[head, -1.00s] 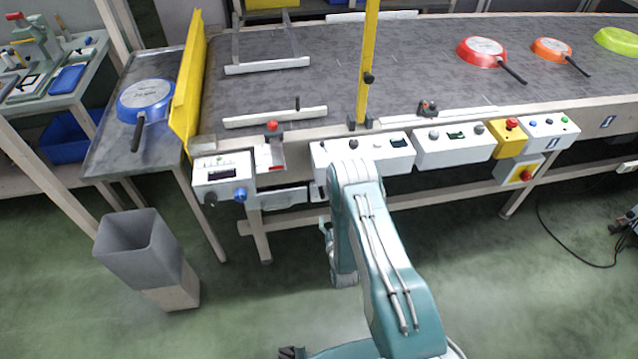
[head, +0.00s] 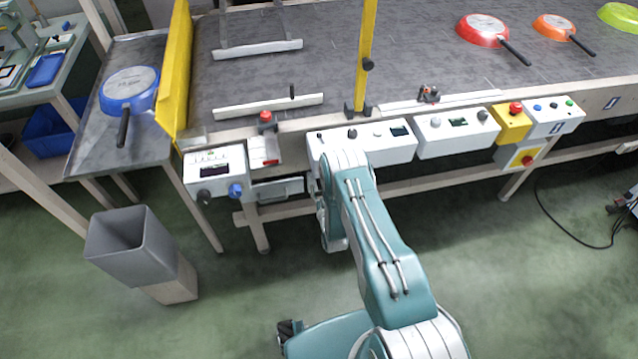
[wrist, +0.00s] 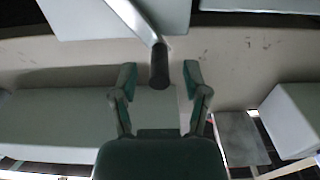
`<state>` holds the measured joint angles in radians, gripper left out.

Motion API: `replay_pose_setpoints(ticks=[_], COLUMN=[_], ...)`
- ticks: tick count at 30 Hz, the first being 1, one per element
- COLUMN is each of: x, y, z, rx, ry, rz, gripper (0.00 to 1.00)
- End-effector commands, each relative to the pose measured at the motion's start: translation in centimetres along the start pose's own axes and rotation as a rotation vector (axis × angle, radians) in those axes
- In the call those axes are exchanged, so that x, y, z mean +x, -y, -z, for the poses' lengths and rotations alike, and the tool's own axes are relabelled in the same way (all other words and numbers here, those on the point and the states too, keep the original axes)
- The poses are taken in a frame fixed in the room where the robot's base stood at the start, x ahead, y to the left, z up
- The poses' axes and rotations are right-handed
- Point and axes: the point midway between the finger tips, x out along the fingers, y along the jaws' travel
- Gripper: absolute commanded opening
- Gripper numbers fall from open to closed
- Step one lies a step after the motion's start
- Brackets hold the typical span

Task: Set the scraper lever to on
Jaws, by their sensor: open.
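In the wrist view, a lever with a metal rod and a dark round grip (wrist: 159,64) reaches down from the top. My gripper (wrist: 159,76) is open, with one finger on each side of the grip's lower end. Whether either finger touches the grip I cannot tell. No label shows on the lever, so the frames do not confirm that it is the scraper lever. In the head view my arm hides this lever, and my fingertips cannot be made out there.
White control boxes (head: 216,174) line the conveyor's (head: 420,55) front edge, with a red-knobbed fitting (head: 265,117) among them. A blue pan (head: 130,88) lies on the left side table. A grey bin (head: 130,248) stands front left.

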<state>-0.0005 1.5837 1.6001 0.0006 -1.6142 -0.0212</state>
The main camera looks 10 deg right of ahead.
Motion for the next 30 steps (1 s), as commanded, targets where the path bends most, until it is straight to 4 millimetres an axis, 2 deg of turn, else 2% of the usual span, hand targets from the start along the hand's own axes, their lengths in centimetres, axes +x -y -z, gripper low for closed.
replay_pose_setpoints(ticks=[6,14,15,16,17,18,19,30], x=[2.0,2.1,2.1,2.1,2.1,2.1,2.1,2.2], y=[0.0,0.0,0.0,0.0,0.0,0.0,0.0,-0.1], z=[0.0,0.0,0.0,0.0,0.0,0.0,0.0,0.1], rx=[0.0,0.0,0.0,0.0,0.0,0.0,0.0,0.016], ry=[0.0,0.001,0.001,0.001,0.001,0.001,0.001,0.0], rz=[0.0,0.0,0.0,0.0,0.0,0.0,0.0,0.0], gripper=[0.6,0.6,0.51,0.37,0.24,0.06,0.0,0.0])
